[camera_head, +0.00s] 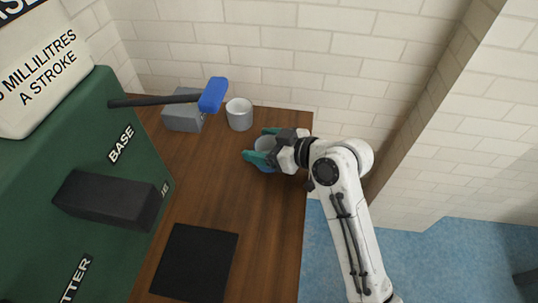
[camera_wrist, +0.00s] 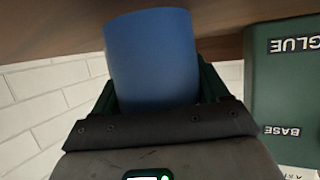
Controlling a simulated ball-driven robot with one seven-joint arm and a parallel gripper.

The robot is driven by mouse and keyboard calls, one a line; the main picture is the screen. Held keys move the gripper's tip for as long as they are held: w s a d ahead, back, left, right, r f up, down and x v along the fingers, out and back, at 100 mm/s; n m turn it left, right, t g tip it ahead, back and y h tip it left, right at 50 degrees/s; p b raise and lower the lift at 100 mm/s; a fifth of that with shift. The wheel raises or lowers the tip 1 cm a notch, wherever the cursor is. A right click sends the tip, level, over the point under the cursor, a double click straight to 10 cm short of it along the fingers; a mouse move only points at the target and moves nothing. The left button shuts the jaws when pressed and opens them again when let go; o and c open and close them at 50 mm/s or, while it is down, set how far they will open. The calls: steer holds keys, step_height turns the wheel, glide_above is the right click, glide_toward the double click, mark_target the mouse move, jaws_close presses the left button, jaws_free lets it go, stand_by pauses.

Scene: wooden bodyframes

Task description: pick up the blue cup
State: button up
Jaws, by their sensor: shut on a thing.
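The blue cup (camera_wrist: 152,58) fills the upper middle of the wrist view, between the two fingers of my gripper (camera_wrist: 157,95). In the head view my gripper (camera_head: 263,146) is over the right side of the wooden table, its teal fingers closed around the cup (camera_head: 266,143).
A grey-white cup (camera_head: 239,114) stands just behind and left of my gripper. A grey block (camera_head: 184,123) and a blue-headed tool (camera_head: 213,95) are further left. A green machine (camera_head: 90,180) stands at the left. A black mat (camera_head: 195,262) lies at the front of the table (camera_head: 262,220).

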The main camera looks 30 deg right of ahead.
steer(key=shift+r, duration=0.1)
steer(key=shift+r, duration=0.5)
step_height(320, 180, up, 2)
steer(key=shift+s+r, duration=0.15)
steer(key=shift+r, duration=0.1)
steer(key=s+d+r+p, duration=0.1)
steer(key=s+r+p, duration=0.9)
steer(key=s, duration=0.3)
steer(key=s+a+f+n+g+y+p, duration=0.1)
steer(key=a+f+n+g+y, duration=0.15)
steer(key=a, duration=1.05)
steer(key=s+a+f+n+g+y, duration=0.15)
steer(key=a+n, duration=0.25)
steer(key=a, duration=0.9)
steer(key=shift+g+y, duration=0.4)
steer(key=shift+w+d+f+b, duration=0.1)
steer(key=shift+f+b, duration=1.55)
steer(key=shift+f, duration=0.45)
steer(key=shift+w+d+f+b, duration=0.1)
steer(key=shift+f+b, duration=1.55)
steer(key=shift+f, duration=0.45)
